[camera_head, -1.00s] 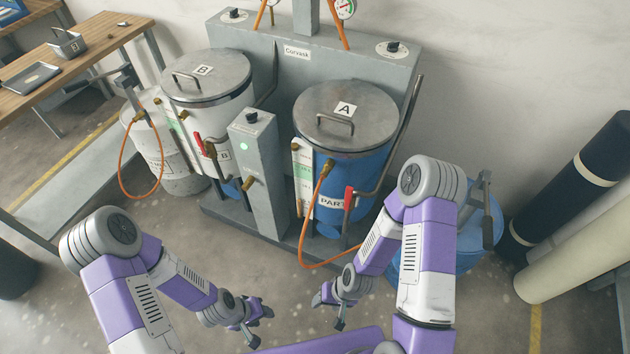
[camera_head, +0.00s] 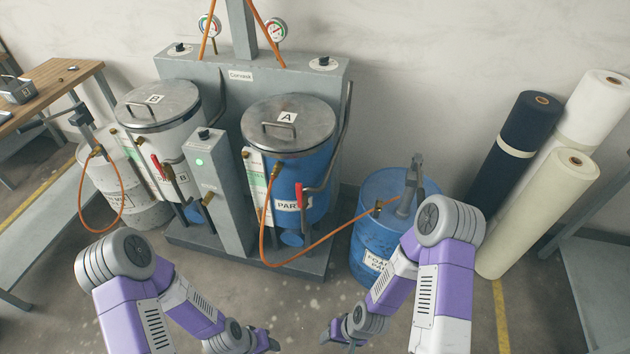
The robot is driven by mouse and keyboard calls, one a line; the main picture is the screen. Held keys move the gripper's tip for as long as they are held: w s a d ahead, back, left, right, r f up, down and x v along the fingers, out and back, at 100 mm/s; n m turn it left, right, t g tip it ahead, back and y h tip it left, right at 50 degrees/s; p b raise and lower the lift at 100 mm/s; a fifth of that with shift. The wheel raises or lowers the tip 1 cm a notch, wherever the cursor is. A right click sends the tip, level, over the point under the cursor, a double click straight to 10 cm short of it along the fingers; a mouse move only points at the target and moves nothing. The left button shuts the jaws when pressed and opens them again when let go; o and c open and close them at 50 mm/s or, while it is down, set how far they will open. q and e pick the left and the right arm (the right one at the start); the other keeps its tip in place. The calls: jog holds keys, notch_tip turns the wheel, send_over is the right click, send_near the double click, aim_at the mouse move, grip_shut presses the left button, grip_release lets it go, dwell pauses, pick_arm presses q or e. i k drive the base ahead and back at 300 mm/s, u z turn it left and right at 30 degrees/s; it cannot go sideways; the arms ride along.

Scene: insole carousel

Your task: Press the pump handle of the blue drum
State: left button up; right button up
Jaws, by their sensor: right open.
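The blue drum (camera_head: 368,235) stands on the floor right of the mixing machine, partly hidden behind my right arm. Its grey pump (camera_head: 411,185) rises from the top, with its lower part close behind my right arm in the picture. An orange hose runs from the drum to the machine. My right gripper (camera_head: 343,338) is low in the picture, in front of and below the drum, open and empty, not touching it. My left gripper (camera_head: 268,343) is at the bottom edge, partly cut off, and its jaws are not clear.
The machine has a white tank B (camera_head: 165,140) and a blue tank A (camera_head: 305,175) with metal lids. A white drum (camera_head: 110,195) stands at the left, near a wooden bench (camera_head: 62,75). Fabric rolls (camera_head: 520,125) lean at the right wall. Floor before the machine is clear.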

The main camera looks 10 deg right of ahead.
aim_at(420, 198)
jog(key=z, duration=0.35)
jog(key=i, duration=1)
